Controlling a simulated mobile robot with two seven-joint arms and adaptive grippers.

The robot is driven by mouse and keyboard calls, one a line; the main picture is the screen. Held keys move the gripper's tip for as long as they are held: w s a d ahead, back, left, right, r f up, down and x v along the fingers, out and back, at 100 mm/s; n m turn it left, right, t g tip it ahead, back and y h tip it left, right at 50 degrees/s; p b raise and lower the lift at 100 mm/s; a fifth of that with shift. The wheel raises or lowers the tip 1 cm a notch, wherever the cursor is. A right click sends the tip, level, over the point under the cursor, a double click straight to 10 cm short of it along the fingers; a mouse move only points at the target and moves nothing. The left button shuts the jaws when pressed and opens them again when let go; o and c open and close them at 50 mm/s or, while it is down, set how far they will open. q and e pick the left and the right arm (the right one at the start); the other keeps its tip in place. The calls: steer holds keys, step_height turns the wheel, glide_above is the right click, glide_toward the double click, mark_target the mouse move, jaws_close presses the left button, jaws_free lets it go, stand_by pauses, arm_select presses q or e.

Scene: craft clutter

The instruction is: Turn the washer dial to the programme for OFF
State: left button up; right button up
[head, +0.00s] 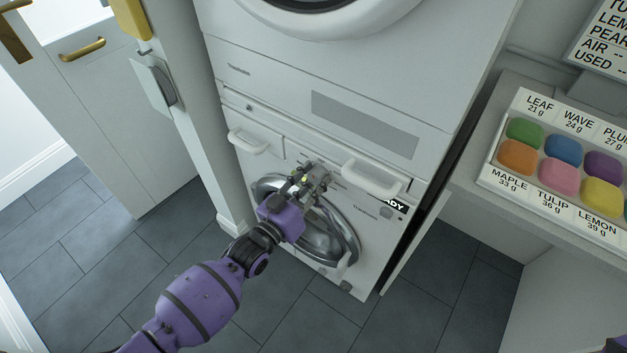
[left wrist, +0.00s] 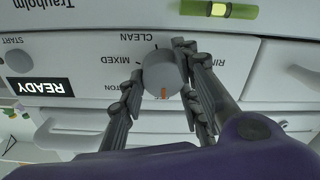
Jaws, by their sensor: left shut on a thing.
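The washer (head: 372,238) is the lower white machine in the head view, with a round glass door. Its grey round dial (left wrist: 163,70) shows in the left wrist view, where the panel appears upside down. An orange mark on the dial points down in that picture. The labels CLEAN, MIXED, part of one ending in TON and part of one starting with RIN are readable; no OFF label is visible. My left gripper (head: 312,180) is at the panel, its fingers shut on the dial from both sides. It hides the dial in the head view. My right gripper is not in view.
A READY display (left wrist: 40,87) and START button (left wrist: 15,60) sit on the same panel. White handles (head: 372,180) stick out just above the washer. A counter on the right holds a tray (head: 510,177) of coloured blocks. The tiled floor in front is clear.

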arm_select(q)
steer(key=shift+d+r, duration=0.2)
steer(key=shift+r, duration=0.15)
steer(key=o, duration=1.1)
steer(key=shift+c, duration=0.2)
steer(key=shift+f, duration=0.1)
steer(key=shift+a+f, duration=0.1)
steer(key=shift+f, duration=0.05)
steer(key=shift+s+a+f, duration=0.1)
steer(key=shift+s+a, duration=0.15)
steer(key=shift+s, duration=0.15)
steer(key=v, duration=1.1)
